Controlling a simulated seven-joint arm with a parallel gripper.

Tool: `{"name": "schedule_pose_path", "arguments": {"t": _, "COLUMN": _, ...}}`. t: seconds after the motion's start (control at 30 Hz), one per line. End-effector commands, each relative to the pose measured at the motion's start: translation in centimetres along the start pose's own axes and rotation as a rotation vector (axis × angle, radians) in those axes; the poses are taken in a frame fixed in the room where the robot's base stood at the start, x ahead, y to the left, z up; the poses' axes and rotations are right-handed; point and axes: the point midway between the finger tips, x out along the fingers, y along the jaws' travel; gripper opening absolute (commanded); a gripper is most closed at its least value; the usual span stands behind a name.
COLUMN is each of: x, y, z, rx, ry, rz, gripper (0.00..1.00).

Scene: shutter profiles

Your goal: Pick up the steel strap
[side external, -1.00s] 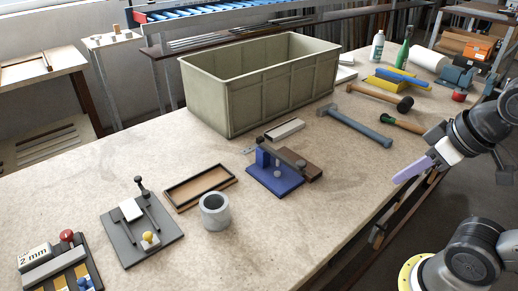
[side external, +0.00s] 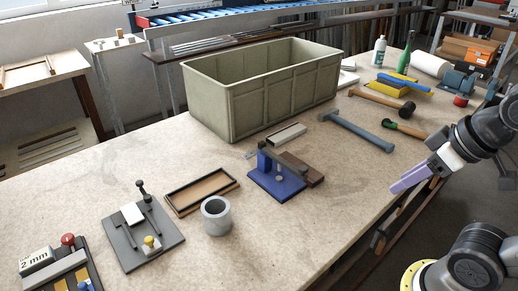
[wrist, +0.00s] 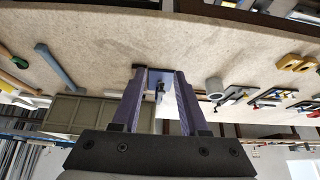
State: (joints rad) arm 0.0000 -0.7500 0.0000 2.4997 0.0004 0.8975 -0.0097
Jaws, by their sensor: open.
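A small flat grey metal piece (side external: 251,154), which looks like the steel strap, lies on the bench by the blue fixture (side external: 277,185). The fixture partly hides it, and it is too small to make out fully. My gripper (side external: 396,187) has purple fingers and is open and empty at the bench's right edge, well apart from the strap. In the wrist view my gripper (wrist: 160,72) shows its two fingers apart, with the blue fixture (wrist: 160,76) seen beyond them. I cannot make out the strap in that view.
A green bin (side external: 232,112) stands behind the fixture. A brown-rimmed tray (side external: 203,190), grey cup (side external: 216,216) and grey clamp plate (side external: 140,238) lie to the left. A blue-grey hammer (side external: 355,130) and a mallet (side external: 380,100) lie to the right.

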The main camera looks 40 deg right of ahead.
Motion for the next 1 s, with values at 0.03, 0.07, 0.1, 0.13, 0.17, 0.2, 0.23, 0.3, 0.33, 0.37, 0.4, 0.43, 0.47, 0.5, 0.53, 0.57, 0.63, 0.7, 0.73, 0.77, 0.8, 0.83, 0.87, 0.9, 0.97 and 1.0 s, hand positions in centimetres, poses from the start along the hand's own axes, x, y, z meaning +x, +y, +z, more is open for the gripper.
{"name": "schedule_pose_path", "arguments": {"t": 0.03, "x": -0.4, "y": 0.0, "z": -0.8, "rx": -0.006, "ry": 0.022, "rz": -0.001, "gripper": 0.44}}
{"name": "schedule_pose_path", "arguments": {"t": 0.07, "x": -0.8, "y": 0.0, "z": -1.4, "rx": -0.009, "ry": 0.039, "rz": -0.002, "gripper": 0.44}}
{"name": "schedule_pose_path", "arguments": {"t": 0.1, "x": -1.4, "y": -0.1, "z": -2.4, "rx": -0.013, "ry": 0.064, "rz": -0.003, "gripper": 0.44}}
{"name": "schedule_pose_path", "arguments": {"t": 0.13, "x": -1.8, "y": -0.1, "z": -3.3, "rx": -0.016, "ry": 0.079, "rz": -0.003, "gripper": 0.44}}
{"name": "schedule_pose_path", "arguments": {"t": 0.17, "x": -2.2, "y": -0.1, "z": -4.4, "rx": -0.02, "ry": 0.093, "rz": -0.004, "gripper": 0.44}}
{"name": "schedule_pose_path", "arguments": {"t": 0.2, "x": -2.7, "y": -0.1, "z": -6.1, "rx": -0.025, "ry": 0.11, "rz": -0.005, "gripper": 0.44}}
{"name": "schedule_pose_path", "arguments": {"t": 0.23, "x": -3.0, "y": -0.1, "z": -7.5, "rx": -0.028, "ry": 0.12, "rz": -0.005, "gripper": 0.44}}
{"name": "schedule_pose_path", "arguments": {"t": 0.3, "x": -3.4, "y": 0.0, "z": -11.0, "rx": -0.032, "ry": 0.136, "rz": -0.004, "gripper": 0.44}}
{"name": "schedule_pose_path", "arguments": {"t": 0.33, "x": -3.4, "y": 0.1, "z": -12.5, "rx": -0.034, "ry": 0.14, "rz": -0.004, "gripper": 0.44}}
{"name": "schedule_pose_path", "arguments": {"t": 0.37, "x": -3.3, "y": 0.2, "z": -14.1, "rx": -0.037, "ry": 0.144, "rz": -0.004, "gripper": 0.44}}
{"name": "schedule_pose_path", "arguments": {"t": 0.4, "x": -3.0, "y": 0.3, "z": -16.0, "rx": -0.039, "ry": 0.146, "rz": -0.003, "gripper": 0.44}}
{"name": "schedule_pose_path", "arguments": {"t": 0.43, "x": -2.7, "y": 0.4, "z": -17.5, "rx": -0.04, "ry": 0.147, "rz": -0.002, "gripper": 0.44}}
{"name": "schedule_pose_path", "arguments": {"t": 0.47, "x": -2.3, "y": 0.5, "z": -19.0, "rx": -0.04, "ry": 0.148, "rz": -0.002, "gripper": 0.44}}
{"name": "schedule_pose_path", "arguments": {"t": 0.5, "x": -1.7, "y": 0.7, "z": -20.9, "rx": -0.041, "ry": 0.147, "rz": -0.001, "gripper": 0.44}}
{"name": "schedule_pose_path", "arguments": {"t": 0.53, "x": -1.1, "y": 0.8, "z": -22.2, "rx": -0.041, "ry": 0.145, "rz": 0.0, "gripper": 0.44}}
{"name": "schedule_pose_path", "arguments": {"t": 0.57, "x": -0.5, "y": 0.9, "z": -23.5, "rx": -0.041, "ry": 0.142, "rz": 0.0, "gripper": 0.44}}
{"name": "schedule_pose_path", "arguments": {"t": 0.63, "x": 1.3, "y": 1.3, "z": -26.4, "rx": -0.04, "ry": 0.134, "rz": 0.001, "gripper": 0.44}}
{"name": "schedule_pose_path", "arguments": {"t": 0.7, "x": 3.5, "y": 1.8, "z": -28.9, "rx": -0.038, "ry": 0.122, "rz": 0.002, "gripper": 0.44}}
{"name": "schedule_pose_path", "arguments": {"t": 0.73, "x": 4.6, "y": 1.9, "z": -29.9, "rx": -0.037, "ry": 0.115, "rz": 0.002, "gripper": 0.44}}
{"name": "schedule_pose_path", "arguments": {"t": 0.77, "x": 5.7, "y": 2.1, "z": -30.9, "rx": -0.035, "ry": 0.108, "rz": 0.002, "gripper": 0.44}}
{"name": "schedule_pose_path", "arguments": {"t": 0.8, "x": 7.3, "y": 2.5, "z": -32.0, "rx": -0.033, "ry": 0.098, "rz": 0.003, "gripper": 0.44}}
{"name": "schedule_pose_path", "arguments": {"t": 0.83, "x": 8.6, "y": 2.7, "z": -32.8, "rx": -0.031, "ry": 0.089, "rz": 0.003, "gripper": 0.44}}
{"name": "schedule_pose_path", "arguments": {"t": 0.87, "x": 9.9, "y": 3.0, "z": -33.5, "rx": -0.029, "ry": 0.08, "rz": 0.003, "gripper": 0.44}}
{"name": "schedule_pose_path", "arguments": {"t": 0.9, "x": 11.7, "y": 3.3, "z": -34.2, "rx": -0.026, "ry": 0.066, "rz": 0.003, "gripper": 0.44}}
{"name": "schedule_pose_path", "arguments": {"t": 0.97, "x": 14.4, "y": 3.8, "z": -35.0, "rx": -0.02, "ry": 0.041, "rz": 0.003, "gripper": 0.44}}
{"name": "schedule_pose_path", "arguments": {"t": 1.0, "x": 16.1, "y": 4.0, "z": -35.3, "rx": -0.016, "ry": 0.025, "rz": 0.003, "gripper": 0.44}}
